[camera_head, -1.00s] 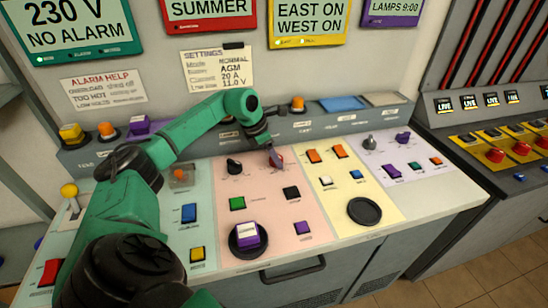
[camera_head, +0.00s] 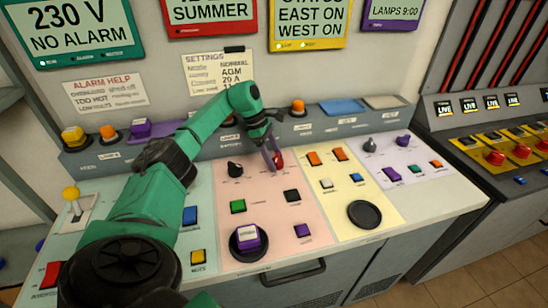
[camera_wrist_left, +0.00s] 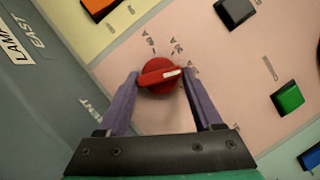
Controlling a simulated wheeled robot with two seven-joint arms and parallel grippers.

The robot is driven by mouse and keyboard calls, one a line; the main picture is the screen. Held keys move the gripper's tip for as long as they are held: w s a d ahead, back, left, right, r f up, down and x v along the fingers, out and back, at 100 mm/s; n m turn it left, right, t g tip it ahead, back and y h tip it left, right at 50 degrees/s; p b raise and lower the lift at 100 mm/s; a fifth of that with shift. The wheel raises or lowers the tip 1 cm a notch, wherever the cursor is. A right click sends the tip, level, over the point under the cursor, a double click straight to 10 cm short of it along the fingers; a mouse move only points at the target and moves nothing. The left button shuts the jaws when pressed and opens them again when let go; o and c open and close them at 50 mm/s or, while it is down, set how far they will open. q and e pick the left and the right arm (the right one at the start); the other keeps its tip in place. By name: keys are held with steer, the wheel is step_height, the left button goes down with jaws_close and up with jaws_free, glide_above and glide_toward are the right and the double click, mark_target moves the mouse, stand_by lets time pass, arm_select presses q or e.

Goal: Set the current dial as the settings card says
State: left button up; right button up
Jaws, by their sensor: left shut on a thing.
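The red dial (camera_head: 279,160) sits on the pink panel. It shows in the left wrist view (camera_wrist_left: 158,77) with a white pointer mark turned toward the right, and small printed marks around it, too blurred to read surely. My left gripper (camera_head: 271,155) is at the dial; in the left wrist view its purple fingers (camera_wrist_left: 160,82) stand on either side of the knob and are shut on it. The settings card (camera_head: 217,73) hangs on the wall behind; it lists NORMAL, AGM and 20 A, with the last line partly covered by my arm. My right gripper is out of view.
Orange switches (camera_head: 314,158) are on the yellow panel to the right. A ledge with lamps (camera_head: 298,107) runs behind.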

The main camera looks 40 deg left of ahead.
arm_select(q)
steer(key=shift+r, duration=0.15)
stand_by(0.3)
steer(key=o, duration=1.2)
steer(key=shift+a, duration=0.1)
steer(key=shift+a+r, duration=0.15)
steer(key=shift+r, duration=0.15)
steer(key=v, duration=1.3)
steer(key=shift+a+r, duration=0.2)
steer(key=shift+r, duration=0.1)
steer(key=shift+r+p, duration=0.1)
steer(key=shift+p, duration=0.25)
